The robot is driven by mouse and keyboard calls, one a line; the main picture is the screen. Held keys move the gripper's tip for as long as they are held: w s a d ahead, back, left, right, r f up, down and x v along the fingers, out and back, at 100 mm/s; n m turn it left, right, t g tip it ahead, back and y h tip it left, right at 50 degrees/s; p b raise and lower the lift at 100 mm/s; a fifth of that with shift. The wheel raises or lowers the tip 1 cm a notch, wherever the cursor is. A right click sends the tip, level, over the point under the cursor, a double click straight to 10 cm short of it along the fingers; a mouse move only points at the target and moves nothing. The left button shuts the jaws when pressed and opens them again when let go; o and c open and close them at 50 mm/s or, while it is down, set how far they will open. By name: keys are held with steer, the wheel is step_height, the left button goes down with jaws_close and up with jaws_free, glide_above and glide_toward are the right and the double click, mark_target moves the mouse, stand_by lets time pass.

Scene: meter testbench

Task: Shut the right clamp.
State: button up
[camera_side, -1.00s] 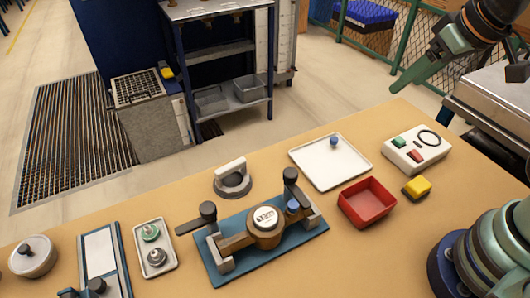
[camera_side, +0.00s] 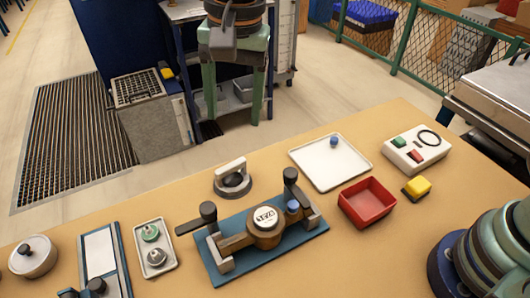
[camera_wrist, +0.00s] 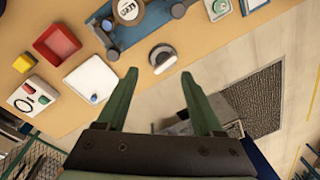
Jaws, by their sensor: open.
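The blue fixture plate (camera_side: 222,268) lies on the bench with a brown round meter (camera_side: 265,235) between two clamps. The right clamp (camera_side: 291,186) has its black-knobbed lever standing up, with a blue knob (camera_side: 293,206) beside it. The left clamp (camera_side: 208,214) has a black knob and a dark handle pointing left. My gripper (camera_side: 233,118) is open and empty, fingers pointing down, high and beyond the bench's far edge in the side view, apart from the clamps. In the wrist view its fingers (camera_wrist: 158,73) are spread, with the fixture (camera_wrist: 142,28) at the top edge, partly cut off.
A grey ring-shaped part with a white handle (camera_side: 232,177) stands just behind the fixture. A white tray (camera_side: 325,175) with a blue ball, a red bin (camera_side: 367,203), a yellow block (camera_side: 417,188) and a button box (camera_side: 415,150) stand to the right. A small parts tray (camera_side: 155,248) lies left.

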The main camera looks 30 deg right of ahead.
steer(key=m, duration=0.2)
glide_above(207, 207)
step_height(207, 207, down, 4)
steer(key=shift+g+h, duration=0.3)
steer(key=shift+g, duration=0.1)
step_height(207, 207, down, 12)
jaws_close()
